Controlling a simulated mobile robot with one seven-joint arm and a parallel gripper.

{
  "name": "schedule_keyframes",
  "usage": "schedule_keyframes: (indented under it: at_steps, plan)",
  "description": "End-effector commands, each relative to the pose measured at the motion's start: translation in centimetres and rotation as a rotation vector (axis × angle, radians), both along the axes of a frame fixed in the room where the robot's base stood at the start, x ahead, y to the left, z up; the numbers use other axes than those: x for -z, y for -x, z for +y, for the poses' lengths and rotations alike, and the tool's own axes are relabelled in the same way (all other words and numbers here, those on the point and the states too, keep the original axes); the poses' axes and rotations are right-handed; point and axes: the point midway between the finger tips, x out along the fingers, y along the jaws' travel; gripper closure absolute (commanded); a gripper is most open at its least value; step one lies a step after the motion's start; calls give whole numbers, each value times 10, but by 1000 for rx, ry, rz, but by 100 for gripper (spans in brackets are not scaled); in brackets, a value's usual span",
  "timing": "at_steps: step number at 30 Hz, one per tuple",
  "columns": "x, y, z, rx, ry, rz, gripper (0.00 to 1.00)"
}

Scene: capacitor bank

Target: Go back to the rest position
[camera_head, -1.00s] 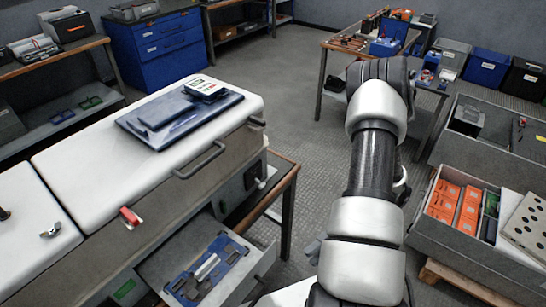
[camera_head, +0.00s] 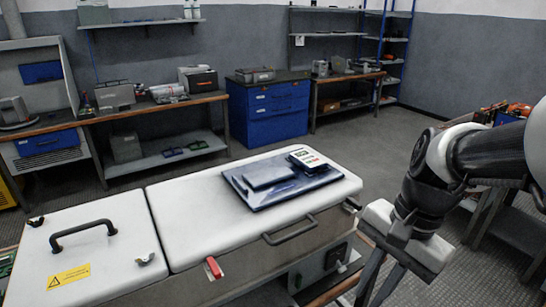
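My arm comes in from the right edge and bends down at the wrist. My gripper (camera_head: 372,290) hangs at the lower right, in front of the bench's right end. Its white hand is tilted, and two dark fingers point down and to the left with a gap between them. I see nothing held between them. The fingertips are close to the bottom of the picture.
A white-topped cabinet (camera_head: 200,225) fills the lower left, with a blue tray (camera_head: 262,200) carrying a meter (camera_head: 307,160). A red-handled switch (camera_head: 214,267) is on its front edge. A blue drawer unit (camera_head: 268,108) and workbenches line the back wall. Floor is free between.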

Motion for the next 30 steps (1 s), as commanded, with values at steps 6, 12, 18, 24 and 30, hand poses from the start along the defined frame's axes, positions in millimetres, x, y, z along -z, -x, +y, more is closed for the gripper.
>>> schedule_keyframes:
  at_steps: [6,12,18,24,30]
  plan:
    - [-38,2,15,-445,171,-312,84]
    - [-62,4,24,-723,314,-493,84]
    - [-103,5,29,-871,402,-578,84]
    - [-146,6,29,-866,399,-576,84]
    - [-193,6,29,-864,397,-574,84]
